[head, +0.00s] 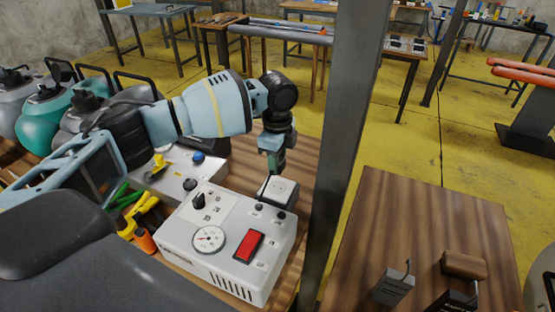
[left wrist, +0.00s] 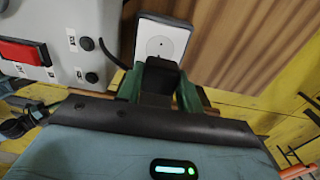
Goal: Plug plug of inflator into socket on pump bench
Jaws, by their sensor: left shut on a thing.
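The inflator (head: 222,243) is a white box with a gauge and a red rocker switch, on a wooden bench. Its edge and red switch show in the left wrist view (left wrist: 62,50). The socket (head: 284,190) is a pale square plate with a dark rim behind the inflator; it shows in the left wrist view (left wrist: 166,35) with a round face. My left gripper (head: 275,165) points down just above the socket. Its green fingers are shut on the black plug (left wrist: 157,80), close to the socket face; whether they touch I cannot tell. My right gripper is out of view.
A grey post (head: 345,140) stands right of the bench. A white control box (head: 180,172), yellow and orange-handled tools (head: 140,215) and teal jugs (head: 50,115) are on the left. Another wooden table (head: 410,220) stands at right. A black cable (left wrist: 110,55) runs between inflator and plug.

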